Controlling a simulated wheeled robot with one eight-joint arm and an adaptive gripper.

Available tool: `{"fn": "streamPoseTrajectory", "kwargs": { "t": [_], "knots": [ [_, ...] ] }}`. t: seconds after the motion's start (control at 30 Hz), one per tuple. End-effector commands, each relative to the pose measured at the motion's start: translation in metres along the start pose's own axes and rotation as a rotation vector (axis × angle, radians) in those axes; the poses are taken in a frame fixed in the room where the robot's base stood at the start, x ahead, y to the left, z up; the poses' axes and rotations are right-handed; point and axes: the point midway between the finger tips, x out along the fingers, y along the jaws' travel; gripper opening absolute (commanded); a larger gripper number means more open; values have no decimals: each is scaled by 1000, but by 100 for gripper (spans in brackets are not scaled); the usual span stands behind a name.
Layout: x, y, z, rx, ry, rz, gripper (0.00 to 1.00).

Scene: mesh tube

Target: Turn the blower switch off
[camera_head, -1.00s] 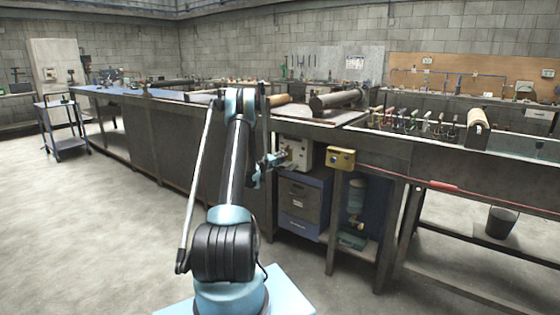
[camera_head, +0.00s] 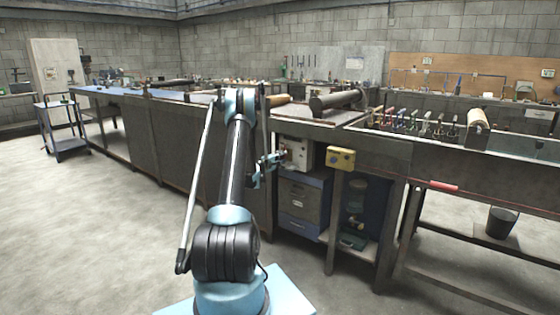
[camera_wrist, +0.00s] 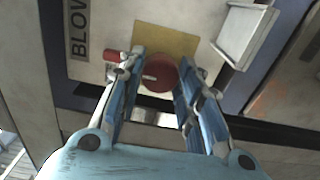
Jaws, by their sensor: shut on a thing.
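The blower switch (camera_wrist: 160,76) is a round dark red knob with a pale pointer mark, set on a yellowish plate (camera_wrist: 178,38). It sits on a light panel lettered "BLOW", partly cut off in the wrist view. My gripper (camera_wrist: 160,80) is shut on the knob, one blue finger on each side; the exact contact is hard to see. In the head view my gripper (camera_head: 281,158) is at the front of the pale blower box (camera_head: 296,150) under the bench. The knob itself is not clear there.
A small red part (camera_wrist: 112,55) and a white raised block (camera_wrist: 245,35) flank the knob. A yellow box (camera_head: 341,158) hangs on the bench to the right. Drawers (camera_head: 303,203) stand below the blower box. The floor at left is open.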

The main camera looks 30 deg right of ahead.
Motion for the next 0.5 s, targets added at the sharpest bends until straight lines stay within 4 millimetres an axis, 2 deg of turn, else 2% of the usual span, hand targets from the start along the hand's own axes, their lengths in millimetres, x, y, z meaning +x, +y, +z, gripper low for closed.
{"fn": "streamPoseTrajectory", "kwargs": {
  "t": [0.13,0.17,0.23,0.5],
  "knots": [
    [-1,-1,-3,2,5,-1,8],
    [-1,-1,-3,2,5,-1,34],
    [-1,-1,-3,2,4,-1,50],
    [-1,0,-1,2,2,-1,52]
  ]
}}
